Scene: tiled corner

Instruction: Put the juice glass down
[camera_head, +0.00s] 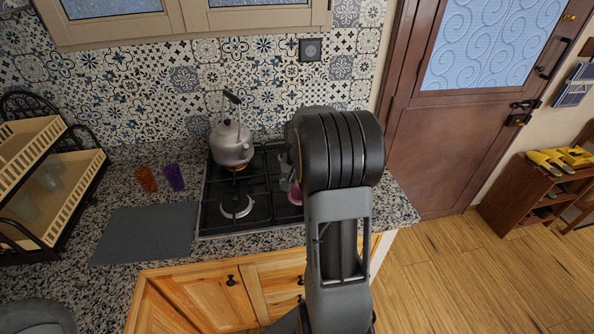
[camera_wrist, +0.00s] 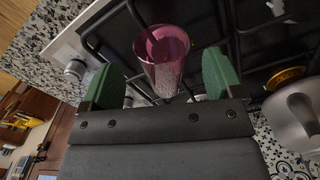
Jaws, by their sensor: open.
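A pink juice glass (camera_wrist: 163,62) is between the two green fingers of my gripper (camera_wrist: 160,78) in the wrist view, over the dark stove grate. My gripper is open, with a visible gap between the glass and each finger. The glass seems to rest on the hob, but its base is hidden, so I cannot tell exactly how it is supported. In the head view, only a small pink part of the glass (camera_head: 295,193) shows beside my arm, at the right side of the gas stove (camera_head: 203,216). My arm hides most of the gripper there.
A kettle (camera_head: 232,146) stands on the back-left burner. An orange glass (camera_head: 146,179) and a purple glass (camera_head: 174,177) stand on the counter left of the stove. A grey mat (camera_head: 146,233) lies bare in front of them. A dish rack (camera_head: 52,185) is at far left.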

